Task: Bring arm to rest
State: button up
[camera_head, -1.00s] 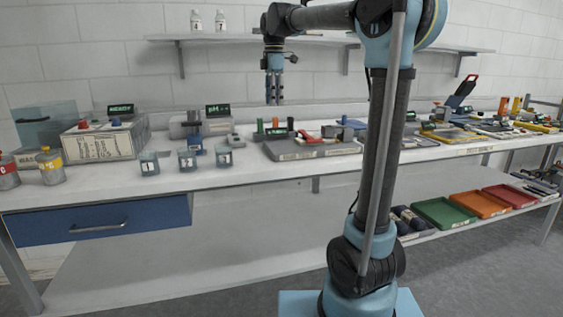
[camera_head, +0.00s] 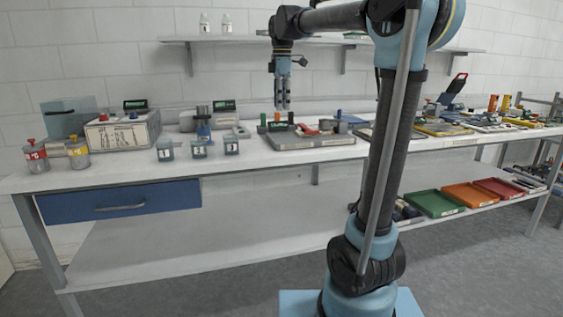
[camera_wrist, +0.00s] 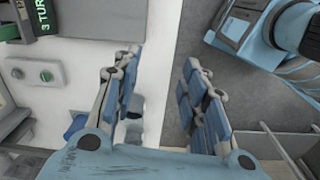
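My arm stands in front of the bench in the head view, with its forearm reaching left at the top and its wrist pointing down. My gripper (camera_head: 282,106) hangs down, seen against the wall and the back of the bench, above a grey tray of tools. In the wrist view the two blue-padded fingers (camera_wrist: 160,65) are spread apart with nothing between them. Below the gap show the white bench top and the dark floor.
The white bench (camera_head: 270,170) runs across the view. On it are a grey tool tray (camera_head: 315,143), several small labelled cups (camera_head: 198,150), a printed box (camera_head: 115,137) and red and yellow-topped canisters (camera_head: 36,157). A shelf (camera_head: 330,40) hangs behind. Grey floor lies in front.

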jog(key=s+d+f+m, duration=0.6)
jog(key=s+f, duration=0.4)
jog(key=f, duration=0.1)
jog(key=s+d+f+m+t, duration=0.1)
jog(key=s+d+f+m, duration=0.5)
jog(key=s+f, duration=0.4)
jog(key=s+d+f+m+t, duration=0.1)
jog(key=s+d+f+m, duration=0.6)
jog(key=s+f, duration=0.3)
notch_tip(320, 180, down, 3)
jog(key=shift+r+m, duration=0.1)
jog(key=shift+m, duration=0.2)
jog(key=shift+w+f, duration=0.25)
jog(key=shift+w, duration=0.15)
